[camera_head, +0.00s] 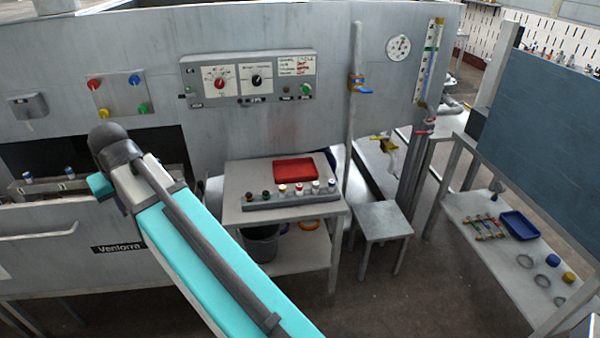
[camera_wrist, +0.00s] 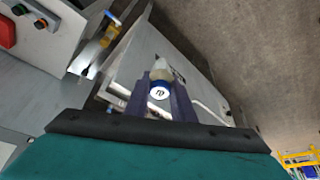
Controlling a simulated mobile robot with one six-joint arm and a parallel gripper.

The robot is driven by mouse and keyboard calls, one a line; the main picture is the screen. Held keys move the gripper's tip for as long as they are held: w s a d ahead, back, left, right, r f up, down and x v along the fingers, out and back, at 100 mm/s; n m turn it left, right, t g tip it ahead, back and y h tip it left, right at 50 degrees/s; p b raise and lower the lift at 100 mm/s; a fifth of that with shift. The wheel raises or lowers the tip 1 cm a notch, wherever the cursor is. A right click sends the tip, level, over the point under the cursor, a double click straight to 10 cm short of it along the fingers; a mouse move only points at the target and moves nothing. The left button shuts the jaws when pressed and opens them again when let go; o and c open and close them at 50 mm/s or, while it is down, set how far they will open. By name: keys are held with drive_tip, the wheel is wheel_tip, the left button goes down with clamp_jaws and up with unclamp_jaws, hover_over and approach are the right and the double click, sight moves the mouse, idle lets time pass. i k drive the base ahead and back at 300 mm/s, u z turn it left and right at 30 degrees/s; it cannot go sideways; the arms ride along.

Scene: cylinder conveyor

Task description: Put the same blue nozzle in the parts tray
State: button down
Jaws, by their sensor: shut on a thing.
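My gripper (camera_wrist: 161,100) is shut on a small blue-banded nozzle (camera_wrist: 160,84) with a pale end and a white marked disc, between its dark fingers. In the head view my arm reaches to the left, and the held piece is hidden behind it. A red tray (camera_head: 294,170) lies on the small grey table, and a blue tray (camera_head: 519,226) lies on the right-hand bench. I cannot tell from the pictures which is the parts tray. Both look empty and are away from my gripper.
A grey rack (camera_head: 290,198) with several small capped cylinders stands in front of the red tray. A few cylinders (camera_head: 70,173) stand in the machine opening at left. A stool (camera_head: 382,222) is beside the table (camera_head: 232,215). Rings and a colourful rack lie on the right bench (camera_head: 480,208).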

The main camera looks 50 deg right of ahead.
sight(295, 172)
drive_tip(key=u, duration=0.05)
drive_tip(key=i, duration=1)
drive_tip(key=z, duration=0.05)
